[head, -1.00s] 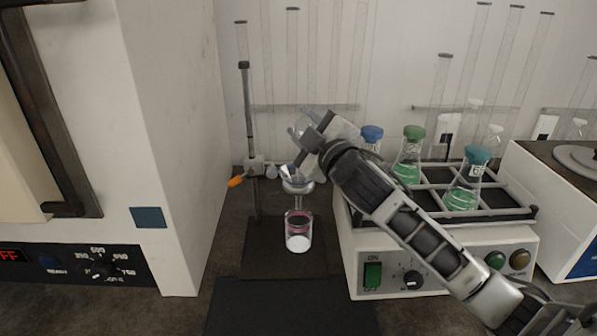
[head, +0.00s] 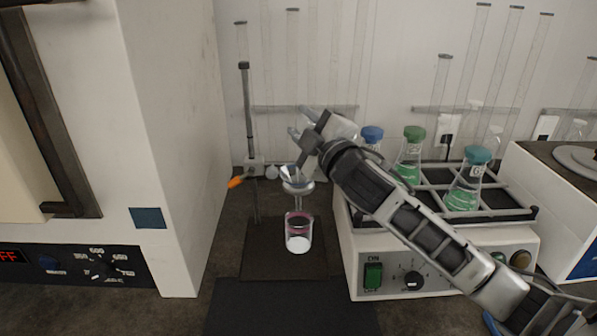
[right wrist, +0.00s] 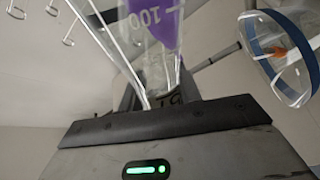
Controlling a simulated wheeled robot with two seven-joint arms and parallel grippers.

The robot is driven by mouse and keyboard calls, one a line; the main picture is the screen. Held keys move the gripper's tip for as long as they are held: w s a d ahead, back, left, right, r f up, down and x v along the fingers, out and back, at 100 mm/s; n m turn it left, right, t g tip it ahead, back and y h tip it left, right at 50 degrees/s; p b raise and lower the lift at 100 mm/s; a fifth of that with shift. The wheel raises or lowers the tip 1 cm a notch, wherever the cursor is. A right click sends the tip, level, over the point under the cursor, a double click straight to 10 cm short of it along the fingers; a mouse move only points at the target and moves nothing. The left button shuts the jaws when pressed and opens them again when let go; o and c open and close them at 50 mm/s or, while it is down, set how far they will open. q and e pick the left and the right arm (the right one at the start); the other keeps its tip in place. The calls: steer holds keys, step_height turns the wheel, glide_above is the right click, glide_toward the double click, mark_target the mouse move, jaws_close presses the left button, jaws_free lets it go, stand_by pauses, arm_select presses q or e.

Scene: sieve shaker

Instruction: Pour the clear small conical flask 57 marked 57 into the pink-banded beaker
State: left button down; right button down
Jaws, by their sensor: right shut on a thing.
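My right gripper (head: 302,123) is shut on a clear flask, above and slightly right of the funnel (head: 297,178). The flask (right wrist: 160,67) shows between the jaws in the right wrist view, with a purple patch and a 100 mark; a dark marking by the jaws is partly hidden and I cannot read it surely. In the head view the flask is hard to make out. The pink-banded beaker (head: 299,240) stands upright below the funnel, with white contents at its bottom. The funnel's blue-rimmed mouth (right wrist: 284,55) is right of the flask in the right wrist view. My left gripper is not in view.
A stand rod (head: 248,120) with an orange-knobbed clamp (head: 238,182) is left of the funnel. A shaker (head: 440,262) with several stoppered green flasks is at right, partly under my arm. A white oven (head: 180,130) is at left. The dark mat (head: 290,305) in front is clear.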

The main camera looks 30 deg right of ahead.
steer(key=shift+a+r+n, duration=0.1)
steer(key=shift+r+n, duration=0.1)
steer(key=shift+n, duration=0.8)
steer(key=shift+f+n+y, duration=0.3)
steer(key=shift+f+n, duration=0.3)
steer(key=shift+n, duration=0.3)
steer(key=shift+a+r+n+y+p, duration=0.15)
steer(key=shift+n+p, duration=0.35)
steer(key=shift+n, duration=0.45)
steer(key=shift+a+r+n+y+p, duration=0.15)
steer(key=shift+n+p, duration=0.35)
steer(key=shift+n, duration=0.45)
stand_by(4.2)
